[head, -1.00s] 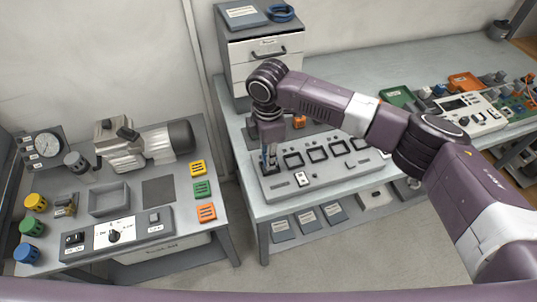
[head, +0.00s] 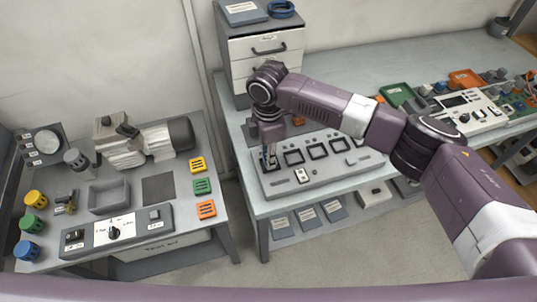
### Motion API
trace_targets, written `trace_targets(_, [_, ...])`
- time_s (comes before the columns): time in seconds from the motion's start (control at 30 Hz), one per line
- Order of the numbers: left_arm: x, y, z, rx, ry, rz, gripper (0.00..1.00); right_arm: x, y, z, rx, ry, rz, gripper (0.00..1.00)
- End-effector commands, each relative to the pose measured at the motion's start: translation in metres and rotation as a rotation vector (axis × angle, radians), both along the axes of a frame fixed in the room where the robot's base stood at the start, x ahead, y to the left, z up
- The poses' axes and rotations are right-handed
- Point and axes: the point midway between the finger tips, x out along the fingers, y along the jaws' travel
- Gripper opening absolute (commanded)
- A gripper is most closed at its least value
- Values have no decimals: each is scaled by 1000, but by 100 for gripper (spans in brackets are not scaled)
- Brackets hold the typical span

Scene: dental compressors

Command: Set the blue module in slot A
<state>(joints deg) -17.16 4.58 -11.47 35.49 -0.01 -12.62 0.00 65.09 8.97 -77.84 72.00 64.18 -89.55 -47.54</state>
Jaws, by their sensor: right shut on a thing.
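My right gripper (head: 269,161) points down at the left end of the grey slot panel (head: 283,183) on the right bench. It is shut on the blue module (head: 264,158), of which only a small blue part shows between the dark fingers. The module is at the leftmost slot of the panel; the gripper hides that slot, so I cannot tell whether the module is seated or just above it. Several dark square slots (head: 294,157) continue to the right along the panel. Slot letters are too small to read. My left gripper is not in view.
A drawer cabinet (head: 240,50) stands close behind my right wrist. Orange items (head: 299,121) lie behind the panel. The left bench holds a compressor (head: 145,145), a grey tray (head: 109,199) and yellow, green and orange modules (head: 202,187). A floor gap separates the benches.

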Motion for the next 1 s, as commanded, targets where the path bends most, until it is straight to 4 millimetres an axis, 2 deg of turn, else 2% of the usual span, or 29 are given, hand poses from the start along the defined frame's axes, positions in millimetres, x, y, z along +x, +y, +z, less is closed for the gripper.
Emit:
trace_targets(0.43, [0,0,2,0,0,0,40,0,0,-4,0,0,0,0])
trace_targets(0.47, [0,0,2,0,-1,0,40,0,0,-4,0,0,0,23])
trace_targets(0.6, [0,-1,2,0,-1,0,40,0,0,-4,0,0,0,39])
trace_targets(0.63, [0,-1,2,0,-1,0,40,0,0,-4,0,0,0,41])
trace_targets(0.83, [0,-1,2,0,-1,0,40,0,0,-4,0,0,0,41])
trace_targets(0.93, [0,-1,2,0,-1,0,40,0,0,-4,-1,0,0,52])
trace_targets(1.0, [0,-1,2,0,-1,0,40,0,0,-4,0,0,0,53])
